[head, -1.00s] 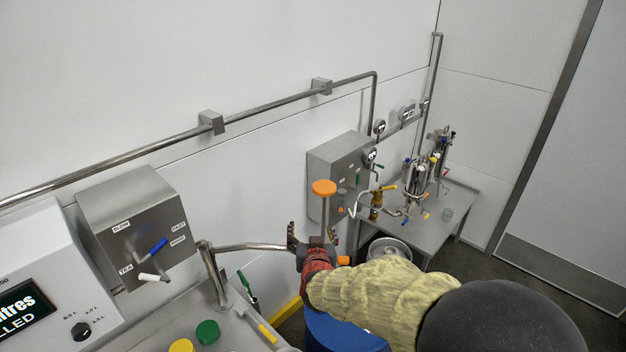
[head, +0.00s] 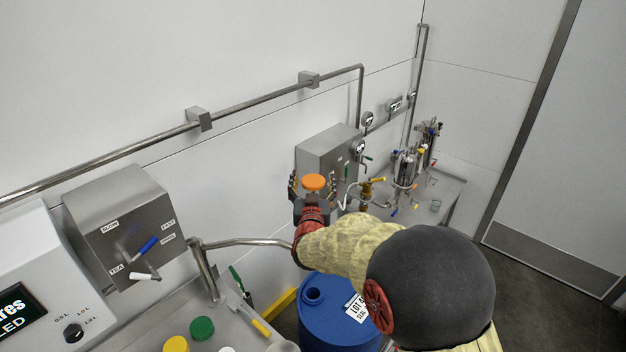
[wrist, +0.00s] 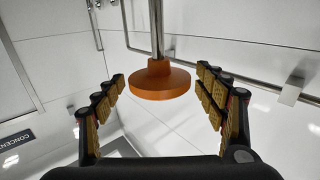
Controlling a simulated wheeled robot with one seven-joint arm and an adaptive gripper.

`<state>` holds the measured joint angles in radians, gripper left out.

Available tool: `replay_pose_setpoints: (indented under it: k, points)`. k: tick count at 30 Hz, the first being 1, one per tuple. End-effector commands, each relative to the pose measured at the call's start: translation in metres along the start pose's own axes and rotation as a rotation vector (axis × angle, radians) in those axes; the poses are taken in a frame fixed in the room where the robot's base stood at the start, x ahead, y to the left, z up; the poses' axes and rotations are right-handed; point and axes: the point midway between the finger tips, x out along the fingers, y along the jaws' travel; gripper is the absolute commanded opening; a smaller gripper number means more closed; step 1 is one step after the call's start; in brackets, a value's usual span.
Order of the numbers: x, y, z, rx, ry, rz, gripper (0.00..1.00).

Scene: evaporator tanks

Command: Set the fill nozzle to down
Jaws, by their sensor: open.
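A steel pipe (head: 245,241) rises from the bench and bends right toward my arm. Its end is hidden behind my arm, so I cannot tell how the nozzle points. An orange disc-shaped knob (head: 314,182) shows at my gripper (head: 313,190) in the head view. In the wrist view the orange knob (wrist: 160,82) sits on the end of a steel rod (wrist: 156,30). My gripper (wrist: 163,88) is open, with its padded fingers on either side of the knob and visible gaps to it.
A blue drum (head: 330,315) stands below my arm. A grey control box (head: 330,155) is on the wall behind, and a lever box (head: 125,225) is at left. Green (head: 202,328) and yellow (head: 176,344) caps lie on the bench. A wall pipe (head: 150,147) runs above.

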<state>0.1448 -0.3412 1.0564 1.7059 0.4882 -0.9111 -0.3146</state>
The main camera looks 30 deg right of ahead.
Motion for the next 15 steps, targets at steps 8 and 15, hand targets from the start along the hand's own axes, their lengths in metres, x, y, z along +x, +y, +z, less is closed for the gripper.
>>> replay_pose_setpoints:
  k: [8, 15]
  points:
    - [0.0025, 0.0000, -0.0002, 0.000, 0.000, 0.000, 0.71]
    - [0.0023, 0.0000, -0.0003, 0.000, 0.000, 0.000, 0.59]
